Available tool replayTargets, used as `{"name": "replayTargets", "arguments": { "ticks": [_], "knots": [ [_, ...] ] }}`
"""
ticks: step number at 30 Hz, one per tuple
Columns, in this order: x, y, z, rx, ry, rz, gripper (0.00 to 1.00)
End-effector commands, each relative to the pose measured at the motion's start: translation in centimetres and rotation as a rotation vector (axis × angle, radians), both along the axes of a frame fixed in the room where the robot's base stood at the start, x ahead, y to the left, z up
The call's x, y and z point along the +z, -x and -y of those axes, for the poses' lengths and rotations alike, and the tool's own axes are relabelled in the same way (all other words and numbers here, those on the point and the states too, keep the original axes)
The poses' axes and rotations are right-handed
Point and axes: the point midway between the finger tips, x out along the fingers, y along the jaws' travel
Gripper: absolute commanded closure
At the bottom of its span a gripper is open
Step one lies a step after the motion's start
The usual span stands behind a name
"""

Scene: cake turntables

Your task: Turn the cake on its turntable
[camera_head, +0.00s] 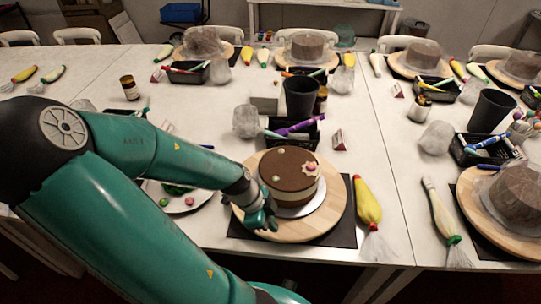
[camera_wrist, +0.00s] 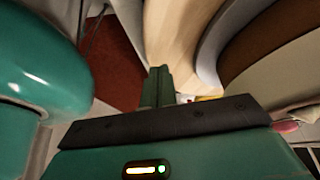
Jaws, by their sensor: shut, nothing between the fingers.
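The cake (camera_head: 291,174) has a dark brown top, a lighter band and a pink flower decoration. It stands on a white board on a round wooden turntable (camera_head: 322,218), which rests on a dark mat (camera_head: 345,236). My gripper (camera_head: 264,219) is shut and empty, low at the left front part of the turntable, beside the cake. In the wrist view the shut fingers (camera_wrist: 157,82) reach up toward the pale wooden turntable edge (camera_wrist: 170,35), with the cake (camera_wrist: 270,50) to the right. I cannot tell whether the fingers touch the wood.
A black cup (camera_head: 300,98) and a black tray of tools (camera_head: 305,138) stand behind the cake. A plate (camera_head: 180,202) lies left, partly behind my arm.

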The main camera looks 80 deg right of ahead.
Motion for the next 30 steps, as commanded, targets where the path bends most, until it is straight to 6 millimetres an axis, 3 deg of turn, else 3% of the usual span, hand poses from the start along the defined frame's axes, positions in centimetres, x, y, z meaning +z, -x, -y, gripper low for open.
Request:
{"name": "replayTargets", "arguments": {
  "ticks": [11, 20, 30],
  "knots": [
    [0.5, -0.2, -0.1, 0.000, -0.001, 0.000, 1.00],
    [0.6, -4.1, -0.6, 0.001, 0.000, 0.000, 1.00],
    [0.5, -7.5, 2.0, 0.000, -0.001, 0.000, 1.00]
  ]
}}
